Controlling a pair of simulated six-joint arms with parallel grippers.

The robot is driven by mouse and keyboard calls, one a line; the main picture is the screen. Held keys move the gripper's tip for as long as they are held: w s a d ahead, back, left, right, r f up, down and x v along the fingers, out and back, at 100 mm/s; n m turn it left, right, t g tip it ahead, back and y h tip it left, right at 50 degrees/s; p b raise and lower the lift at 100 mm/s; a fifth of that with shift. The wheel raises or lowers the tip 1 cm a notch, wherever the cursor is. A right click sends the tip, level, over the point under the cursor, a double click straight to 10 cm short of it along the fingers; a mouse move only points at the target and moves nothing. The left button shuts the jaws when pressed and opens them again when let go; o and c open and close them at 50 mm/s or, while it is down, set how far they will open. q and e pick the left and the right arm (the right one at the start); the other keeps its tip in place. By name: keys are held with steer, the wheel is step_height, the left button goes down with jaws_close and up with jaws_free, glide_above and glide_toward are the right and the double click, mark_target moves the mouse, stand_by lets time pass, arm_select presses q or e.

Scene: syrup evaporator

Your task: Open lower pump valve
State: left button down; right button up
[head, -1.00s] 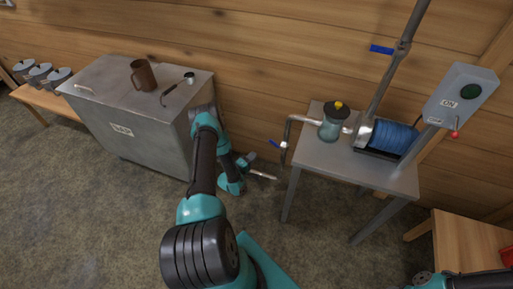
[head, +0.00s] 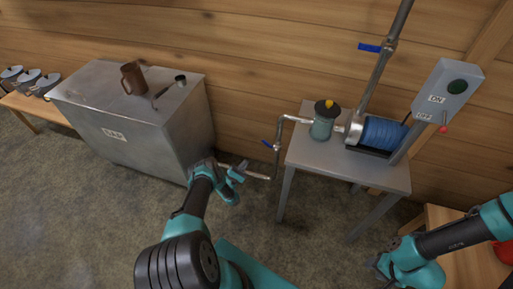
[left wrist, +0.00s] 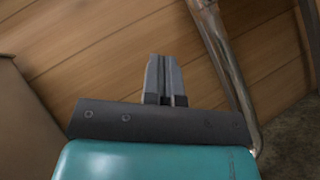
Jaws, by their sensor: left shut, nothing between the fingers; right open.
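The lower pump valve has a small blue handle (head: 268,144) on the upright pipe (head: 279,160) left of the pump table. The handle sticks out to the left, across the pipe. My left gripper (head: 240,171) is shut and empty, below and left of the handle and apart from it. In the left wrist view its closed fingers (left wrist: 165,80) point toward the plank wall, with the metal pipe (left wrist: 224,70) to their right. The blue handle does not show there. My right gripper (head: 384,266) is open at the lower right, far from the valve.
The pump table (head: 335,165) carries a teal jar (head: 323,125) and a blue motor (head: 382,133). An upper blue valve handle (head: 370,47) is on the slanted pipe. A switch box (head: 450,90) stands right. A metal cabinet (head: 150,135) stands close left of my left gripper.

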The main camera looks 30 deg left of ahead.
mark_target(270, 146)
arm_select(q)
steer(key=shift+w, duration=0.15)
steer(key=s+d+r+x, duration=0.1)
steer(key=x, duration=1.1)
steer(key=shift+d+r, duration=0.45)
steer(key=shift+r, duration=0.15)
steer(key=shift+s+h, duration=0.1)
steer(key=shift+h, duration=0.2)
